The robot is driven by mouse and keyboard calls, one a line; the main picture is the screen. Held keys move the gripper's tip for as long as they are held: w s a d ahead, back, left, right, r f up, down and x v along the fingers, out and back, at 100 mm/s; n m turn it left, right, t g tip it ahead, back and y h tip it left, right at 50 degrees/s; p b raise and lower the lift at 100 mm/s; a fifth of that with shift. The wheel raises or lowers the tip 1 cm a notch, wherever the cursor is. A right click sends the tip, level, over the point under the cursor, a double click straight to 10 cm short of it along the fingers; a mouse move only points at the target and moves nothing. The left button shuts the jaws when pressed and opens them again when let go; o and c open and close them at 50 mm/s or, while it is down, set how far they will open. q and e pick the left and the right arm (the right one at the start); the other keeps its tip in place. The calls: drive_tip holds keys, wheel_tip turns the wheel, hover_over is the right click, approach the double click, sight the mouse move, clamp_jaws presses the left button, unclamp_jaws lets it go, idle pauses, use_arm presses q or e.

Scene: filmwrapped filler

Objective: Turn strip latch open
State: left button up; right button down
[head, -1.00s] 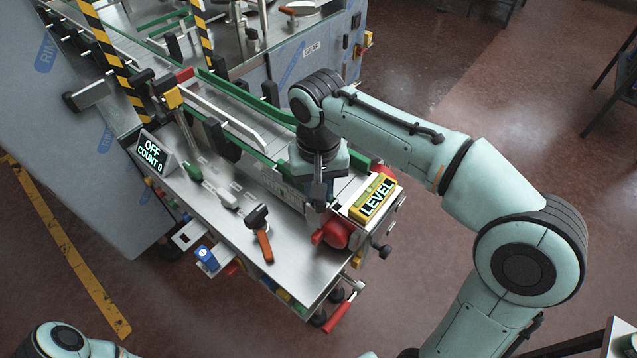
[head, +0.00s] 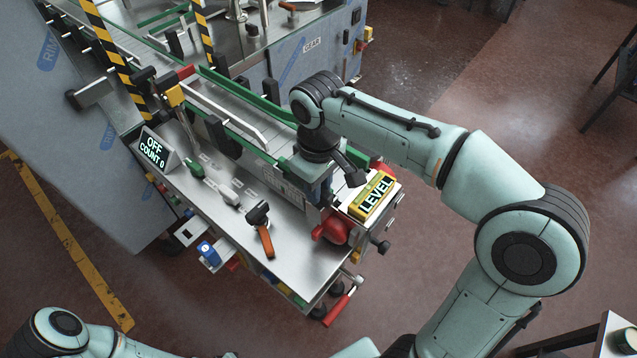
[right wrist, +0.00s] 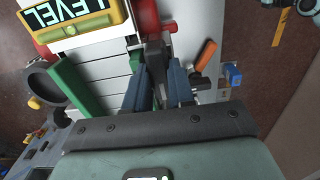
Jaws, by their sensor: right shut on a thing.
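My right gripper (head: 319,196) points down at the right end of the machine's steel deck, just left of the yellow LEVEL sign (head: 376,196). In the right wrist view its two dark blue fingers (right wrist: 158,88) are shut around a dark grey bar (right wrist: 155,55), which looks like the strip latch. The bar runs up between the fingers toward a red part; its lower end is hidden by the fingers and palm. In the head view the gripper and wrist hide most of the latch. My left gripper is out of view; only part of its arm shows at bottom left.
A red knob (head: 333,229) sits close in front of the gripper. Green rails (head: 240,96) run behind. A display (head: 156,151) reads OFF, COUNT 0. The front deck between display and tool is partly free.

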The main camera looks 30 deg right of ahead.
idle(0.3)
drive_tip(key=c, duration=1)
unclamp_jaws()
drive_tip(key=shift+o, duration=0.2)
wheel_tip(320, 180, up, 9)
drive_tip(key=shift+w+f+p, duration=0.1)
drive_tip(key=shift+f+p, duration=0.1)
drive_tip(key=shift+p, duration=0.45)
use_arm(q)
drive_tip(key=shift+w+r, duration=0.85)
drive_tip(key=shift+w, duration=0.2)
use_arm(e)
wheel_tip(320, 180, up, 5)
drive_tip(key=shift+f, duration=0.1)
